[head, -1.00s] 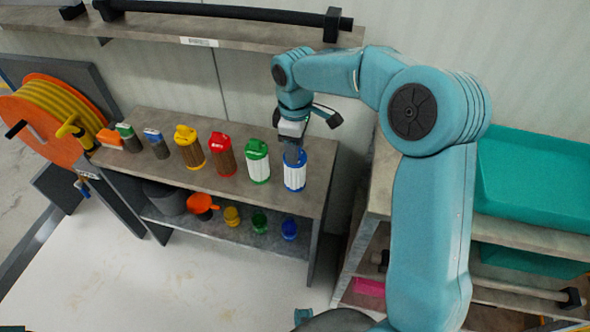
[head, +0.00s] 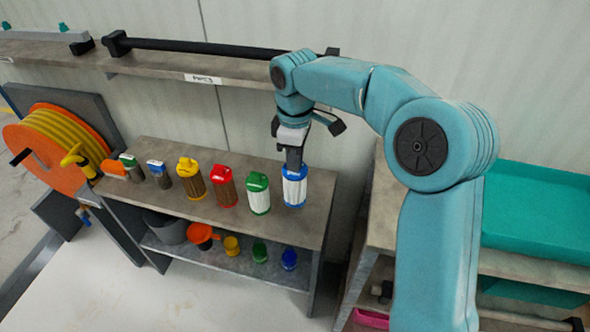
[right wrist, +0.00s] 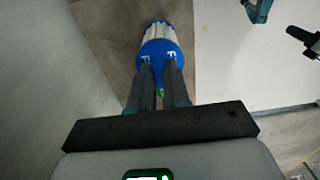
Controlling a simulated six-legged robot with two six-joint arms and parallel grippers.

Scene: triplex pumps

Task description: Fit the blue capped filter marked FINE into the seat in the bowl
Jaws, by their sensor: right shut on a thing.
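The blue capped filter (head: 295,190) with a white pleated body stands upright at the right end of the shelf top. Its blue cap, with part of a white marking starting with F, shows in the right wrist view (right wrist: 158,55). My right gripper (head: 293,166) comes down from above and is shut on the top of this cap. In the wrist view its two fingers (right wrist: 158,82) close on the cap. My left gripper is not in view. No bowl with a seat can be made out for certain; a dark grey round vessel (head: 168,230) stands on the lower shelf.
Green (head: 259,195), red (head: 223,187) and yellow (head: 191,180) capped filters stand in a row left of the blue one on the shelf top (head: 318,205). Small coloured cups and an orange item (head: 203,234) sit below. A teal bin (head: 535,212) is at right.

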